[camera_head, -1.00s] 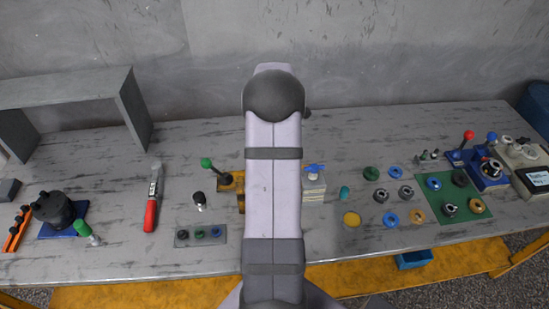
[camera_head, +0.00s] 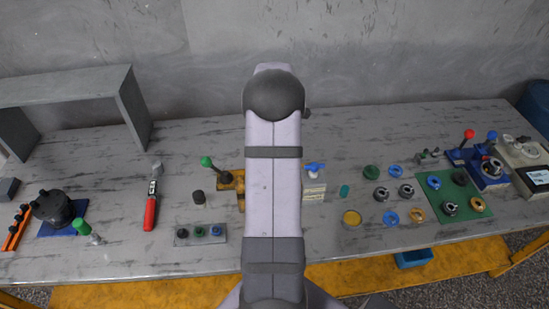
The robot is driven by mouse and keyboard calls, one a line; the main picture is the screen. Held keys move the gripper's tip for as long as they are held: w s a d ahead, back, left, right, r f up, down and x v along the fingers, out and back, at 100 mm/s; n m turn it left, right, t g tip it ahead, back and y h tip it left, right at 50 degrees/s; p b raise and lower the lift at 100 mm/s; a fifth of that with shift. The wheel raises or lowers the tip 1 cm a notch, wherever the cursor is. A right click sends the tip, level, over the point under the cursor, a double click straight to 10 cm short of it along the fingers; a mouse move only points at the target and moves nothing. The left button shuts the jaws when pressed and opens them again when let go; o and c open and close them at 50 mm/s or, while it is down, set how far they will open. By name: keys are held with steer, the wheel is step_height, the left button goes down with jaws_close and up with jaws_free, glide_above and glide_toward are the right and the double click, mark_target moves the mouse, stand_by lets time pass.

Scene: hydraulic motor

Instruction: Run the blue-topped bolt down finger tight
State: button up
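I cannot tell which part is the task's bolt. A small blue round top (camera_head: 216,231) shows at the right end of a grey tray (camera_head: 182,242) at front left of centre, beside a green and a dark top. A blue-handled piece (camera_head: 315,167) stands over a pale block (camera_head: 314,190) just right of my arm. Threads are too small to make out. My arm covers the middle of the bench, and my gripper is not visible.
A red-handled tool (camera_head: 151,205), a dark motor body (camera_head: 52,208) and a green-handled lever unit (camera_head: 228,177) lie left. Rings and fittings surround a green mat (camera_head: 450,180) on the right, near a blue fixture (camera_head: 490,170). Bare bench lies front right of centre.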

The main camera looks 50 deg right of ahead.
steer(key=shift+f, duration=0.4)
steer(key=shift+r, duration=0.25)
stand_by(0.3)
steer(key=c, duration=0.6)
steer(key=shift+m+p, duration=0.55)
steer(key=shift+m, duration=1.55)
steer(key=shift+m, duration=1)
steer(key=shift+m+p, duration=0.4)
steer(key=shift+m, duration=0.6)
